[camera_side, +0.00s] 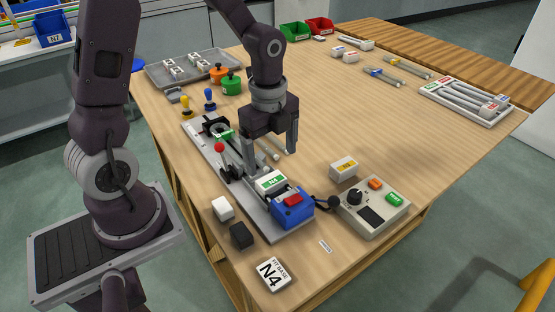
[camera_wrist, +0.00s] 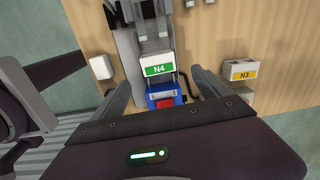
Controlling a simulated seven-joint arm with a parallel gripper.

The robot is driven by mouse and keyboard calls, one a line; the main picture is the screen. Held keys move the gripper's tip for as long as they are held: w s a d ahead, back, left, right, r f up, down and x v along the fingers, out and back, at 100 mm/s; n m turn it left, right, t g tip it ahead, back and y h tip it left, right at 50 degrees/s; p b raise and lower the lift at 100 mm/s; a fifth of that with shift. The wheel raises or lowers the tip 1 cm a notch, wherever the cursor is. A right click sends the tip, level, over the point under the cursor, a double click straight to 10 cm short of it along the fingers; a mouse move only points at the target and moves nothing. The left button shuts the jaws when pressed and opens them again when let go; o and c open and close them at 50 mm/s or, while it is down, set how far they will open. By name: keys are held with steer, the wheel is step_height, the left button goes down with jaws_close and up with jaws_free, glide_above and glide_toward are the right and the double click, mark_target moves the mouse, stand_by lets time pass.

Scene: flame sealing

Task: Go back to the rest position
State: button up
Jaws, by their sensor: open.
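My gripper (camera_side: 271,160) hangs over the sealing fixture (camera_side: 195,137) with its two fingers apart and nothing between them. A white block with a green N4 label (camera_side: 271,181) sits on the fixture, below and in front of the fingers. The N4 block also shows in the wrist view (camera_wrist: 158,64), beyond the gap between the fingers. A blue unit with a red top (camera_side: 293,207) stands at the fixture's near end, right beside the N4 block. Whether a fingertip touches anything is hard to tell.
A lever with a red knob (camera_side: 219,147) rises from the fixture close left of my gripper. A control box (camera_side: 372,210) and an N3 block (camera_side: 343,168) stand to the right. A white block (camera_side: 223,208) and black block (camera_side: 241,235) lie left. The table's right middle is clear.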

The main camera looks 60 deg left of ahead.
steer(key=s+d+r+n+t, duration=0.4)
steer(key=s+r+n+t, duration=0.1)
steer(key=s+r+n, duration=1)
steer(key=shift+s+r+n, duration=0.2)
steer(key=shift+r+n, duration=0.3)
steer(key=shift+n, duration=0.7)
